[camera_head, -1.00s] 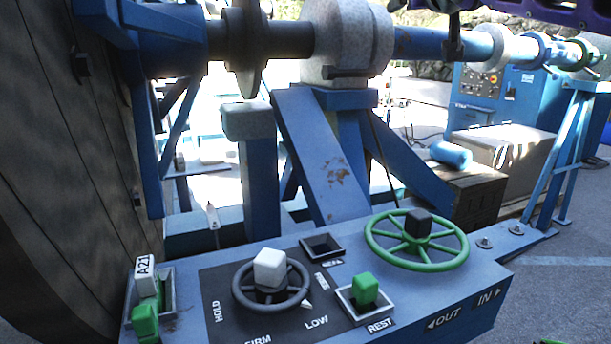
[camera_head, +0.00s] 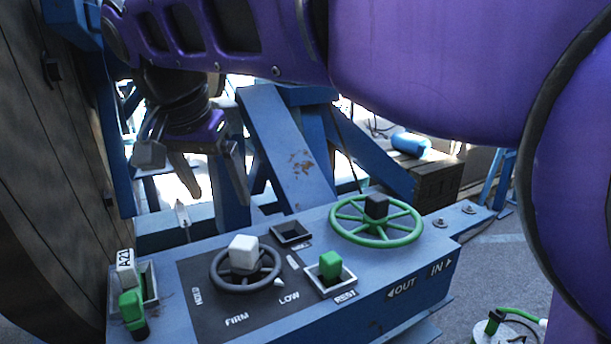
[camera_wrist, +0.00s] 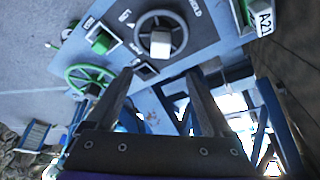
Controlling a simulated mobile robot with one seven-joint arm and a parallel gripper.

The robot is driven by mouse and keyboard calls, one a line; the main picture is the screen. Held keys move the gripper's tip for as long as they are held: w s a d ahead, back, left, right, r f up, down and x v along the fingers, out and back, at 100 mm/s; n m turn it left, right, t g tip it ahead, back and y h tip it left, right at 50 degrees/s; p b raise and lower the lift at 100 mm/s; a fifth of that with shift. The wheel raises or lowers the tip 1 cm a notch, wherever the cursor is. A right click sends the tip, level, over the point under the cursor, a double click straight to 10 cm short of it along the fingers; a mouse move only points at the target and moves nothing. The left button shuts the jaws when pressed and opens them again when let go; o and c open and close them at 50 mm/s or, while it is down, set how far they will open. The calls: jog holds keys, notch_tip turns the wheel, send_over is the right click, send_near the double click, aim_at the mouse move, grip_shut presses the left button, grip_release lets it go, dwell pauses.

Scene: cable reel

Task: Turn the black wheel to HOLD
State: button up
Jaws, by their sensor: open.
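The black wheel (camera_head: 218,284) is a dark spoked ring on the dark panel, with a white block knob (camera_head: 243,249) standing at its hub. Its white pointer (camera_head: 279,282) is at the lower right, close to the LOW label (camera_head: 289,299). The HOLD label (camera_head: 197,297) is left of the wheel, and FIRM (camera_head: 236,320) is below it. My gripper (camera_head: 222,202) is open and empty, above and behind the wheel, fingers down. In the wrist view the wheel (camera_wrist: 181,38) and knob (camera_wrist: 160,45) lie just beyond and between the open fingertips (camera_wrist: 158,76).
A green wheel (camera_head: 377,238) with a dark knob is to the right. A green-knobbed lever (camera_head: 330,265) stands by REST. Another green handle (camera_head: 132,305) with an A21 tag (camera_head: 125,262) is at the left, beside the large reel (camera_head: 45,190). A blue slanted beam (camera_head: 290,150) rises behind.

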aim_at(242, 243)
jog(key=b+x, duration=0.1)
jog(key=x, duration=1.5)
jog(key=shift+w+f+b, duration=0.15)
jog(key=shift+w+b, duration=0.05)
jog(key=shift+b, duration=0.1)
grip_shut()
